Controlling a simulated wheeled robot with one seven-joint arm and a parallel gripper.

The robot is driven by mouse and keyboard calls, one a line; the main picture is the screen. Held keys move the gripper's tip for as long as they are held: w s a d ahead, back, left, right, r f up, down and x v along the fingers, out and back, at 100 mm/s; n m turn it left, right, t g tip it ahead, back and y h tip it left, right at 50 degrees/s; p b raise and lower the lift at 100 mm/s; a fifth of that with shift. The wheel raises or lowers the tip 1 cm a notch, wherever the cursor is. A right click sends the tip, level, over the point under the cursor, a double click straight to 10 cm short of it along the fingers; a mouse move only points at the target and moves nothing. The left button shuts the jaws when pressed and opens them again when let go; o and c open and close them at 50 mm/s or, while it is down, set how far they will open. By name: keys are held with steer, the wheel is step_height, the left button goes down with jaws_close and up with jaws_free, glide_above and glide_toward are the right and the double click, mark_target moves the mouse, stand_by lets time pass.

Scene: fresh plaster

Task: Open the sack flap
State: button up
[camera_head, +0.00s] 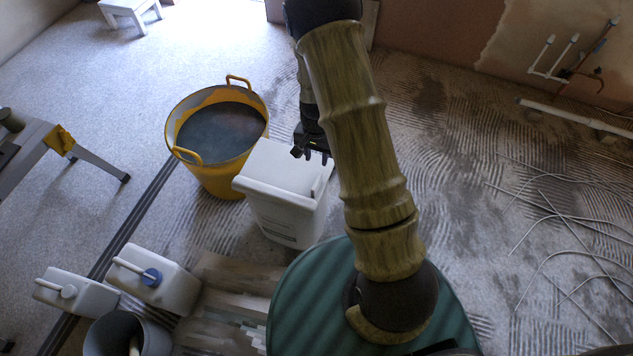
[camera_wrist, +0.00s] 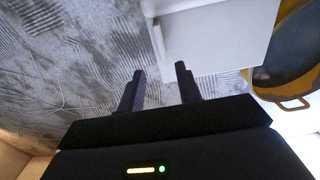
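The white, box-shaped sack (camera_head: 284,215) stands upright on the floor near the middle of the head view, with faint print low on its front. My gripper (camera_head: 312,154) is over the sack's far right part in the head view. In the wrist view its two dark fingers (camera_wrist: 160,70) are apart with nothing between them. I cannot tell whether they touch the sack.
A yellow tub (camera_head: 225,180) with dark contents stands close behind and left of the sack. White jugs (camera_head: 165,280), a grey bucket (camera_head: 128,338) and boards (camera_head: 225,295) lie front left. Loose cables (camera_head: 560,235) cover the right floor. A trestle (camera_head: 35,150) stands at left.

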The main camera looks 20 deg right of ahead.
mark_target(317, 181)
step_height(317, 181, down, 14)
steer(key=shift+f+b, duration=0.25)
steer(key=shift+b, duration=0.85)
jaws_close()
